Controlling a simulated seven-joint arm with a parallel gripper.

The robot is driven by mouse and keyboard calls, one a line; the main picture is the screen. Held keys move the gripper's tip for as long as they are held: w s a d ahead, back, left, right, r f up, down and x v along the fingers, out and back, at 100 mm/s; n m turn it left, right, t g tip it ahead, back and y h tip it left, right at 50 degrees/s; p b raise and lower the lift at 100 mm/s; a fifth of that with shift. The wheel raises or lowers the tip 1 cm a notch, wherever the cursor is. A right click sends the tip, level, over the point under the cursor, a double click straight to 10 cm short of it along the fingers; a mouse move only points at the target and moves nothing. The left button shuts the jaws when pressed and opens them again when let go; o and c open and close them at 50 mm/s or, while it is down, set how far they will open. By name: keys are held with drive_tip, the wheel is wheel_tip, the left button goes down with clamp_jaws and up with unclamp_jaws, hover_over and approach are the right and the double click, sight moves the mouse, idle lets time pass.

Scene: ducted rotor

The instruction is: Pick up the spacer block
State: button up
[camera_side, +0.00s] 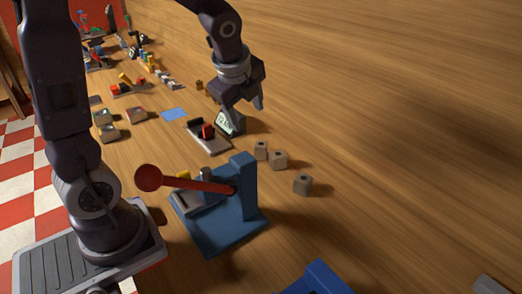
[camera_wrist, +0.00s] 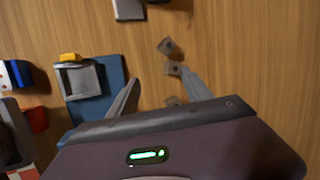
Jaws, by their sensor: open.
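Three small grey-brown blocks with a dark round mark stand on the wooden table; I cannot tell which is the spacer block. In the side view they are a left block (camera_side: 261,150), a middle block (camera_side: 279,160) and a right block (camera_side: 303,185). In the wrist view they are a top block (camera_wrist: 167,46), a middle block (camera_wrist: 173,68) close to my right finger, and a low block (camera_wrist: 172,101) partly hidden by my gripper. My gripper (camera_side: 244,112) is open and empty, above the table and back-left of the blocks. Its fingers also show in the wrist view (camera_wrist: 159,77).
A blue press (camera_side: 245,190) with a red-knobbed lever stands in front of the blocks. The table to the right is mostly clear.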

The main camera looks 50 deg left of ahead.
sight(261, 145)
drive_tip(key=w+a+f+m, duration=0.2)
drive_tip(key=f+m, duration=0.1)
drive_tip(key=f, duration=0.1)
drive_tip(key=w+a+f+m, duration=0.2)
drive_tip(key=w+f+m, duration=0.1)
drive_tip(key=f+m, duration=0.1)
drive_tip(key=w+a+f+m, duration=0.2)
drive_tip(key=w+f+m, duration=0.1)
drive_tip(key=f, duration=0.1)
drive_tip(key=shift+a+f+m+g, duration=0.15)
drive_tip(key=shift+f+m+g, duration=0.15)
drive_tip(key=shift+g, duration=0.1)
drive_tip(key=x, duration=0.6)
drive_tip(key=shift+w+f, duration=0.2)
drive_tip(key=shift+f, duration=0.25)
clamp_jaws()
